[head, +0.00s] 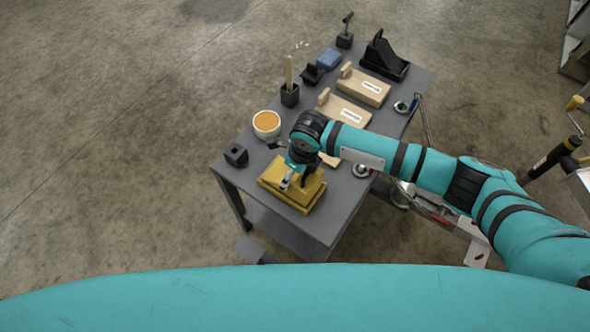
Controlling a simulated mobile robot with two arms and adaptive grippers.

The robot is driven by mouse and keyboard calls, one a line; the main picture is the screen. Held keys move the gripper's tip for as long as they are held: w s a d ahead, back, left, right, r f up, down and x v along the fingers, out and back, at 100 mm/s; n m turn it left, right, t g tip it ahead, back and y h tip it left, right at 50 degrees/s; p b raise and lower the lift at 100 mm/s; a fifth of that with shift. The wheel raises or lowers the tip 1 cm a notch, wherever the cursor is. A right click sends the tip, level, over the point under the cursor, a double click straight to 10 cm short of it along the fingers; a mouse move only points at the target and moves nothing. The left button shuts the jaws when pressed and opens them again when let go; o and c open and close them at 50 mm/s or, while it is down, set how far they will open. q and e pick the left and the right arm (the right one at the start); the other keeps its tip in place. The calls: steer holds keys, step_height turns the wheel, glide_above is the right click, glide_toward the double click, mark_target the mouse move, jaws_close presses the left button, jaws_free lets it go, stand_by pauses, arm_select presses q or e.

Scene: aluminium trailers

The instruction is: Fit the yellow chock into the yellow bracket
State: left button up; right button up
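A yellow piece (311,198) lies at the near end of the grey table. It looks like the yellow bracket, with the yellow chock on or in it, but my gripper covers much of it and I cannot separate the two or tell how they fit. My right gripper (292,180) comes in from the right and points down over the yellow piece, touching it or just above it. Whether its fingers are open or shut on the chock cannot be made out. My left gripper is out of view.
The grey table (330,228) also carries a black block with a hole (236,155), a bowl of orange stuff (266,122), a brush in a black holder (290,94), wooden pieces (345,108), a blue block (329,59) and a black chock-like piece (383,56). Floor left is clear.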

steer(key=shift+f+b, duration=0.9)
steer(key=shift+f, duration=0.4)
steer(key=o, duration=1.4)
steer(key=shift+o, duration=0.8)
steer(key=r, duration=0.4)
steer(key=d+r, duration=0.1)
steer(key=r, duration=0.3)
steer(key=s+r, duration=0.1)
steer(key=r, duration=0.3)
steer(key=shift+s+d, duration=0.1)
steer(key=shift+d, duration=0.25)
